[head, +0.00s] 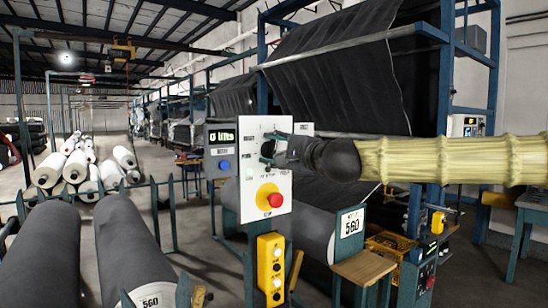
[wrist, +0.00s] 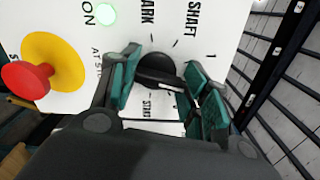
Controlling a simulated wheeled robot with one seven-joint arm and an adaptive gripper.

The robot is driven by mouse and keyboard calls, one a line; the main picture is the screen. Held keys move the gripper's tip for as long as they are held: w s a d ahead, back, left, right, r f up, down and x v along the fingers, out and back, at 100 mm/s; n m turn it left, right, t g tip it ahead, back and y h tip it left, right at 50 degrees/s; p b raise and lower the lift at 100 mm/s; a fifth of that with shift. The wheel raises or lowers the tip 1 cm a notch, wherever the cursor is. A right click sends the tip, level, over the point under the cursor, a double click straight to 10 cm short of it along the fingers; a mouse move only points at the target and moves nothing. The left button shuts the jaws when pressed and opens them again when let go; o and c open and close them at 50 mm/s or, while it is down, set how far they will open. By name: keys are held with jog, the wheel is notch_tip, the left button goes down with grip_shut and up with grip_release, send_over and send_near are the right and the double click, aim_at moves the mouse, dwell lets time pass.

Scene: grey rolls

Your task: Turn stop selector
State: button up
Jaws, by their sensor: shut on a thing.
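The stop selector is a black round knob (wrist: 157,70) on a white control panel (head: 254,190). In the wrist view it sits between the two teal-padded fingers of my gripper (wrist: 160,82), with printed labels around it. My gripper is shut on the knob. In the head view my gripper (head: 270,150) reaches the panel from the right and hides most of the knob. A red button on a yellow base (head: 269,197) is lower on the panel, and it also shows at the left of the wrist view (wrist: 28,78).
A yellow button box (head: 270,268) hangs below the panel. A grey display box (head: 222,148) is beside it at left. Large dark rolls (head: 125,245) lie at the front left. A wooden stool (head: 364,268) stands at the lower right. The aisle floor at left is partly free.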

jog(key=shift+f+m, duration=0.1)
jog(key=shift+m, duration=0.5)
jog(key=shift+b, duration=0.3)
jog(key=o, duration=1)
jog(key=shift+d, duration=0.15)
jog(key=v, duration=1.2)
